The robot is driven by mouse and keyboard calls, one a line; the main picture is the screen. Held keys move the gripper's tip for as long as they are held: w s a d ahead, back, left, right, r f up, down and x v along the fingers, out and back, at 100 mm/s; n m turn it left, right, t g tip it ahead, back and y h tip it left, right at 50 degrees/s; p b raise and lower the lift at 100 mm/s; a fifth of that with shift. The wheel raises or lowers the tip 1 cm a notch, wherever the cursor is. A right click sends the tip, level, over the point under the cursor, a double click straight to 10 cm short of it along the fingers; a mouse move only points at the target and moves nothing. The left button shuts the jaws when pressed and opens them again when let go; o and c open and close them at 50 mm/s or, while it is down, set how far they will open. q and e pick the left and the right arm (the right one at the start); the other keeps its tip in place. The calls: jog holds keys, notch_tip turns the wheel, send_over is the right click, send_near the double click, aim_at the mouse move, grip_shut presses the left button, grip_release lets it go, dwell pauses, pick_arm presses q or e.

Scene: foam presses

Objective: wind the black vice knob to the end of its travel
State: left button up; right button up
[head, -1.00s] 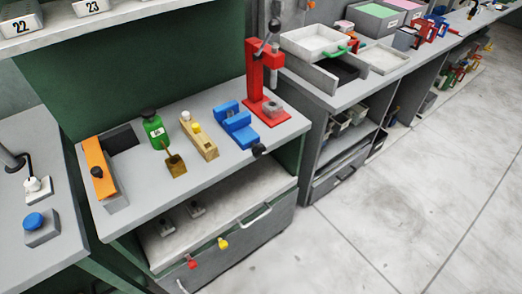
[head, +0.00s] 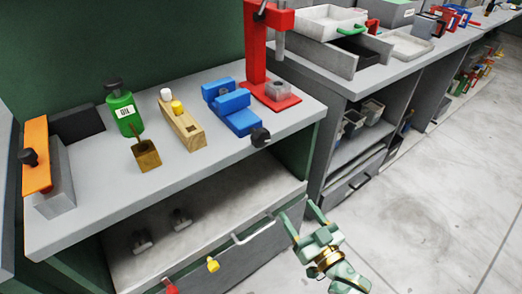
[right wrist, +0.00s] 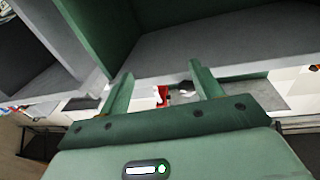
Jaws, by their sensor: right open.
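The blue vice (head: 230,106) stands on the grey bench top, near the red press. Its black knob (head: 260,137) sticks out at the front edge of the bench, toward me. My right gripper (head: 302,220) is open and empty in the head view, below and to the right of the knob, in front of the bench and clear of it. In the right wrist view my right gripper (right wrist: 160,85) shows two green fingers spread apart with nothing between them. The vice and knob do not show clearly there. My left gripper is not in view.
A red press (head: 256,50) stands right behind the vice. Floor at right is free.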

aim_at(264, 142)
notch_tip(264, 142, up, 10)
jog(key=s+a+t+y, duration=0.1)
jog(key=a+t+y, duration=0.1)
jog(key=y, duration=0.1)
jog(key=shift+m, duration=0.4)
jog(key=b+x, duration=0.4)
jog(key=x, duration=1.1)
jog(key=shift+f, duration=0.15)
jog(key=shift+w+a+r, duration=0.25)
jog(key=shift+r, duration=0.05)
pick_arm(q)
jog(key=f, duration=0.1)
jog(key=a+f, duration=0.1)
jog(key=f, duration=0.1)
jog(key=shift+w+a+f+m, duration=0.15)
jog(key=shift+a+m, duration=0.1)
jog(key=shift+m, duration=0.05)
pick_arm(e)
jog(key=shift+c, duration=0.4)
